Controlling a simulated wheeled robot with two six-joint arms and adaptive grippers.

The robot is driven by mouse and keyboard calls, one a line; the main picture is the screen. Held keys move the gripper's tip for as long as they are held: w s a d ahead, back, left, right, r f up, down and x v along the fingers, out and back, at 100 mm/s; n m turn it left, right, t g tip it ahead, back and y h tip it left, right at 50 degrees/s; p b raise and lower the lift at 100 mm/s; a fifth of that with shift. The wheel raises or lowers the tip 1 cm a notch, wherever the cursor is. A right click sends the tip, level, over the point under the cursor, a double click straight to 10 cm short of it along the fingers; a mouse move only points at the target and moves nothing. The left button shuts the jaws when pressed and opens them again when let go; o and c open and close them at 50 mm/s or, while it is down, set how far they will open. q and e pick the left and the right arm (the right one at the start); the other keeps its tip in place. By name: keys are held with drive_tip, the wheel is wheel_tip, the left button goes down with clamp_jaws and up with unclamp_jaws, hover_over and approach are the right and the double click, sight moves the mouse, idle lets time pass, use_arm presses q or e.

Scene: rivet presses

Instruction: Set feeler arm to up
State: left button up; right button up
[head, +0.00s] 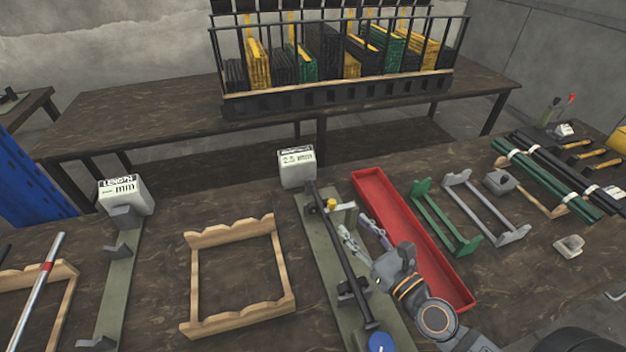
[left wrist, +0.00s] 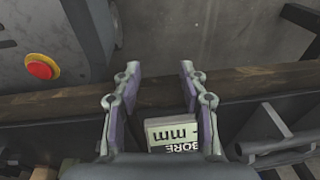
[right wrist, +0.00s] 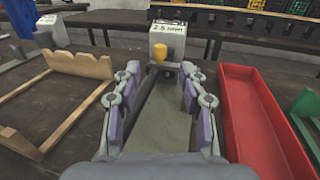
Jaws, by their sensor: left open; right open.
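The middle fixture has a grey-green base plate (head: 325,262) with a long black bar (head: 343,255) along it. Near its far end is a yellow knob (head: 331,204) beside a pale block; the knob also shows in the right wrist view (right wrist: 159,52). I cannot tell for sure which part is the feeler arm. My right gripper (head: 362,236) is over the fixture, just right of the bar. It is open and empty, with the knob ahead of its fingertips (right wrist: 157,88). My left gripper (left wrist: 155,88) is open, with a white "BORE mm" block (left wrist: 170,132) showing between its fingers.
A red tray (head: 365,183) lies right of the fixture, close to my right gripper. Green (head: 468,243) and grey (head: 508,237) racks stand farther right. A wooden frame (head: 240,322) lies to the left, with bare table around it. A white label block (head: 297,168) stands at the fixture's far end.

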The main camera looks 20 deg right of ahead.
sight(335, 204)
drive_tip(key=p+x, duration=0.2)
drive_tip(key=x, duration=0.6)
drive_tip(key=shift+w+a+r, duration=0.1)
drive_tip(key=shift+w+r, duration=0.05)
drive_tip(key=shift+w, duration=0.2)
drive_tip(key=shift+w+a, duration=0.1)
drive_tip(key=shift+w, duration=0.25)
drive_tip(key=shift+w+a, duration=0.1)
drive_tip(key=shift+w, duration=0.1)
use_arm(q)
drive_tip(key=s, duration=0.1)
drive_tip(key=s+r, duration=0.2)
drive_tip(key=shift+s+d, duration=0.1)
drive_tip(key=shift+d, duration=0.15)
use_arm(e)
clamp_jaws()
